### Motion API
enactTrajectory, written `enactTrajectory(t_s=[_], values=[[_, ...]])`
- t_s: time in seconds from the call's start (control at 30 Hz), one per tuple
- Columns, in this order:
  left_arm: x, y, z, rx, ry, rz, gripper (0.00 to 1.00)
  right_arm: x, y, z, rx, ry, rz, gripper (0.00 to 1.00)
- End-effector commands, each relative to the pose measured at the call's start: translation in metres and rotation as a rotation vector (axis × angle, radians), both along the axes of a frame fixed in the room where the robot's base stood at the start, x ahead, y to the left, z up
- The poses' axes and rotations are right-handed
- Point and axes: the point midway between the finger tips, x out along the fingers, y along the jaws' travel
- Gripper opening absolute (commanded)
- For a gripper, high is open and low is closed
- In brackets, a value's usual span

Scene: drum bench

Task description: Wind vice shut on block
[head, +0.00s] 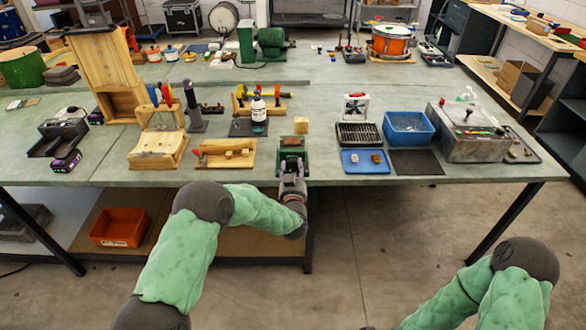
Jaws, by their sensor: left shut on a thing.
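The green vice (292,142) stands at the front edge of the bench, near its middle. A small pale wooden block (301,125) shows at the top of the vice, at its far side. I cannot tell whether the jaws touch it. My left gripper (291,181) reaches up to the near side of the vice, at the bench edge. It is shut on the vice's handle, which the fingers mostly hide. My right arm shows at the lower right, but its gripper is out of view.
A wooden jig (212,159) lies left of the vice. A white bottle (258,109) stands behind it. A blue tray (349,168), a dark mat (416,169) and a blue bin (398,138) are at the right. An orange bin (117,240) sits on the lower shelf.

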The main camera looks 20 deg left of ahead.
Motion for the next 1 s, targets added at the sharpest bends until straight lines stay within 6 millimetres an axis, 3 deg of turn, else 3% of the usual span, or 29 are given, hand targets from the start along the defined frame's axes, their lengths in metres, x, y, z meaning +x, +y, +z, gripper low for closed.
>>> enactTrajectory(t_s=[0.03,0.3,0.33,0.4,0.77,1.0], values=[[-0.004,0.000,-0.012,0.007,0.028,0.002,0.16,0.000,0.000,0.000,0.000,0.000,0.000,0.73],[-0.005,0.001,-0.015,0.009,0.033,0.002,0.16,0.000,0.000,0.000,0.000,0.000,0.000,0.73],[-0.005,0.001,-0.015,0.009,0.034,0.002,0.52,0.000,0.000,0.000,0.000,0.000,0.000,0.73],[-0.005,0.001,-0.015,0.009,0.033,0.001,0.72,0.000,0.000,0.000,0.000,0.000,0.000,0.73],[-0.004,-0.001,-0.007,0.011,0.017,0.000,0.73,0.000,0.000,0.000,0.000,0.000,0.000,0.73],[-0.033,-0.009,-0.006,0.011,0.016,0.000,0.73,0.000,0.000,0.000,0.000,0.000,0.000,0.73]])
